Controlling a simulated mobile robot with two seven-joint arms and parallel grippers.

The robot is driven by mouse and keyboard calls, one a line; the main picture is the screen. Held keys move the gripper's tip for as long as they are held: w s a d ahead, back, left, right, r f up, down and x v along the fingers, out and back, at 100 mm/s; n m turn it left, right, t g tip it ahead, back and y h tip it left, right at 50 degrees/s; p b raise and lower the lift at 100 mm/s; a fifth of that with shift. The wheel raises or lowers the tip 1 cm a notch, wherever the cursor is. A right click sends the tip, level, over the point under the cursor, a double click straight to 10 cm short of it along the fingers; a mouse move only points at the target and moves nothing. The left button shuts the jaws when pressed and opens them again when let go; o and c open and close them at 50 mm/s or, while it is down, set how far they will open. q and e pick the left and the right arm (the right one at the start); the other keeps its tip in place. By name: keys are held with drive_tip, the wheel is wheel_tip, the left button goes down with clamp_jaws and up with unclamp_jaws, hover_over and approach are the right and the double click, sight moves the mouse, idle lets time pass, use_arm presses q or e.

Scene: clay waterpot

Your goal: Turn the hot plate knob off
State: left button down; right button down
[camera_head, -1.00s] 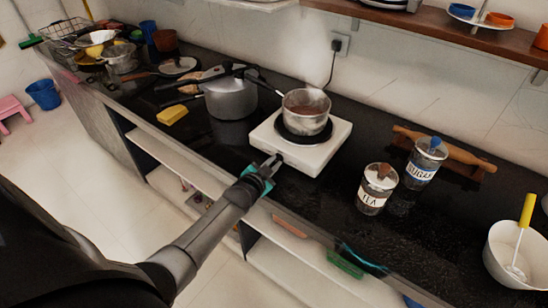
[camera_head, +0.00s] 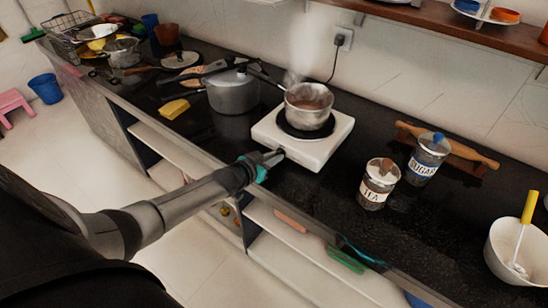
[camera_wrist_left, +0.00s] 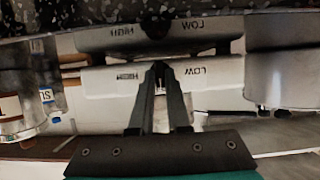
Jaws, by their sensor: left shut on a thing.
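The white hot plate (camera_head: 327,153) sits on the black counter, with a steaming metal saucepan (camera_head: 310,113) of brown liquid on its black burner. My left gripper (camera_head: 276,156) reaches the hot plate's front face, at the small dark knob. In the left wrist view the fingers (camera_wrist_left: 161,74) close together on the knob, between the upside-down HIGH and LOW marks on the hot plate (camera_wrist_left: 205,88). The knob is mostly hidden by the fingers, so its setting cannot be read. My right gripper is not in view.
A grey pressure cooker (camera_head: 233,92) stands left of the hot plate, near a yellow sponge (camera_head: 174,109). The tea jar (camera_head: 378,183) and sugar jar (camera_head: 427,158) stand to the right. The saucepan's handle points left. Open shelves lie below the counter's front edge.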

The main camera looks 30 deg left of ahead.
use_arm(q)
drive_tip(key=c, duration=0.9)
unclamp_jaws()
drive_tip(key=shift+s+r, duration=0.1)
drive_tip(key=shift+s+r+p, duration=0.1)
drive_tip(key=shift+s+p, duration=0.2)
drive_tip(key=shift+s, duration=0.05)
drive_tip(key=shift+p+v, duration=2.5)
drive_tip(key=shift+v, duration=4.6)
